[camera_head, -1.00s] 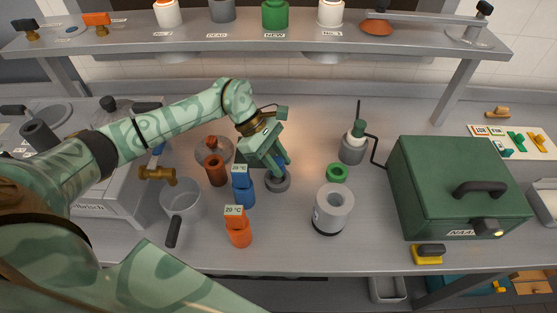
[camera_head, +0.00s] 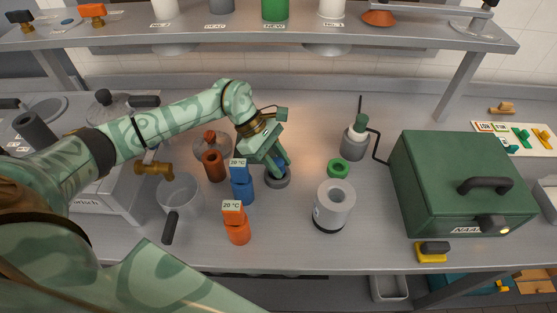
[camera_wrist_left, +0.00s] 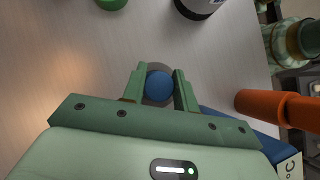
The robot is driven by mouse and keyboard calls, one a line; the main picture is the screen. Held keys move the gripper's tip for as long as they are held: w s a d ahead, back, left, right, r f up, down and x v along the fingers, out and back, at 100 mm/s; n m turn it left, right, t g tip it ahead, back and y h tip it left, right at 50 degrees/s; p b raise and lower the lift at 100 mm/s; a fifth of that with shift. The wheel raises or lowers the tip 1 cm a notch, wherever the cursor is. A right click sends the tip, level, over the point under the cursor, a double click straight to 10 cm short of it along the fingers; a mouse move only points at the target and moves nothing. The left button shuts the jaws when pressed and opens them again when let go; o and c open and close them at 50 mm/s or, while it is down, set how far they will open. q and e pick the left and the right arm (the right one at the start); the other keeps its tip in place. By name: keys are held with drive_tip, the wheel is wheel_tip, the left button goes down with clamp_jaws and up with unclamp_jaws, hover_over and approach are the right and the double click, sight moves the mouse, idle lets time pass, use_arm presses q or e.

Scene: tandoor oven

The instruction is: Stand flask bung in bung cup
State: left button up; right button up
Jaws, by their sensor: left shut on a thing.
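The flask bung (camera_wrist_left: 160,86) is a blue round piece between the fingers of my left gripper (camera_wrist_left: 159,92) in the left wrist view. My left gripper is shut on it, and in the head view the gripper (camera_head: 279,164) points down over the bung cup. The bung cup (camera_head: 277,182) is a low dark grey round holder on the bench. In the wrist view its grey rim (camera_wrist_left: 158,103) shows around the bung. The bung looks centred over or in the cup; how deep it sits is hidden. My right gripper is not in view.
To the right are a green ring (camera_head: 338,168), a grey-white cylinder (camera_head: 333,207) and a green box (camera_head: 455,185). A shelf (camera_head: 300,38) spans the back.

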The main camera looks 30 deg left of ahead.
use_arm(q)
drive_tip(key=shift+f+b, duration=0.35)
drive_tip(key=shift+f, duration=0.15)
drive_tip(key=o, duration=2.1)
drive_tip(key=shift+r, duration=0.1)
drive_tip(key=shift+p+v, duration=1.3)
drive_tip(key=shift+v, duration=3.15)
